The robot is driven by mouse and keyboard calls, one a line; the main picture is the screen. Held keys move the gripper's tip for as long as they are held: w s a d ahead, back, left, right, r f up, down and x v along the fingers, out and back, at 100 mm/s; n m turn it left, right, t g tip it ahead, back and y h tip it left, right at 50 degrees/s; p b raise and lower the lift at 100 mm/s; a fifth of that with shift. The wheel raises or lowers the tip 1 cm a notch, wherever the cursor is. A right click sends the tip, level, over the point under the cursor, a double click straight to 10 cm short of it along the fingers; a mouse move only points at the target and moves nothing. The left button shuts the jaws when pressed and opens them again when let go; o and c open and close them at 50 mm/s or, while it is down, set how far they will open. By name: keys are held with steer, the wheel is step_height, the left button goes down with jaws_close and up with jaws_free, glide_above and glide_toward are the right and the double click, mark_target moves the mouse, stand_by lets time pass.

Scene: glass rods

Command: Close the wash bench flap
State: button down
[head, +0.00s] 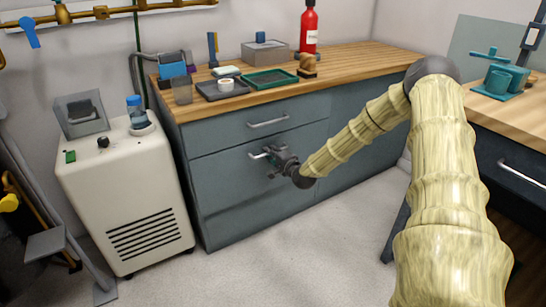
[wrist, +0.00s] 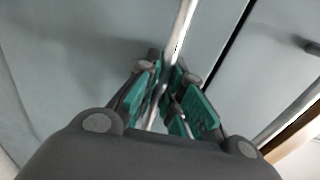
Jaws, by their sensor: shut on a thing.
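The wash bench flap (head: 222,172) is the grey-blue front panel below the upper drawer of the wooden-topped bench. It looks about flush with the bench front, but I cannot tell if it is fully closed. It also fills the left of the wrist view (wrist: 75,50). Its silver bar handle (head: 257,154) runs between my teal finger pads in the wrist view (wrist: 180,35). My gripper (head: 276,160) is shut on this handle and hides part of it. A narrow dark gap (wrist: 236,38) shows between the flap and the neighbouring panel.
The upper drawer (head: 225,135) has its own bar handle (head: 268,122) just above my gripper. A white cabinet unit (head: 125,195) stands left of the bench. Trays, a brown object and a red bottle (head: 309,28) stand on the worktop (head: 350,62). Floor in front is clear.

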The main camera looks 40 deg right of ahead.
steer(key=shift+d, duration=0.1)
steer(key=c, duration=1.8)
jaws_free()
steer(key=shift+w, duration=0.15)
steer(key=shift+s+a+r, duration=0.2)
steer(key=shift+s+r, duration=0.05)
steer(key=shift+s, duration=1.7)
steer(key=shift+s+a+r, duration=0.25)
steer(key=shift+s, duration=1.75)
steer(key=shift+s+a+r, duration=0.2)
steer(key=shift+s+r, duration=0.05)
steer(key=shift+s, duration=1.7)
